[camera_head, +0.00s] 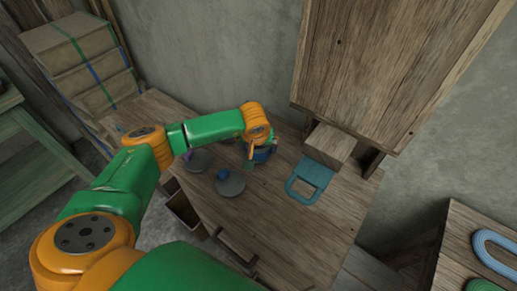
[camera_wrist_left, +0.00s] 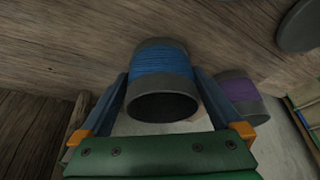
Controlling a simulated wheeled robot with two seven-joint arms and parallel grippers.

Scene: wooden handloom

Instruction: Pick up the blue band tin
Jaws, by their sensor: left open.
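The blue band tin (camera_head: 264,156) stands on the wooden worktop in the head view, partly hidden by my left gripper (camera_head: 252,157). In the left wrist view the blue band tin (camera_wrist_left: 162,67) is a grey cylinder with a wide blue band, its dark round end towards the camera. My left gripper (camera_wrist_left: 161,82) is open there, with one finger on each side of the tin. I cannot tell whether the fingers touch it. A tin with a purple band (camera_wrist_left: 238,92) is close by on the right in the wrist view. My right gripper is out of view.
A grey lid with a blue knob (camera_head: 231,186) and another grey lid (camera_head: 198,161) lie on the worktop (camera_head: 310,235) left of the tin. A teal looped object (camera_head: 304,187) lies to the right, by a wooden block (camera_head: 328,146). A large wooden panel (camera_head: 385,65) rises behind.

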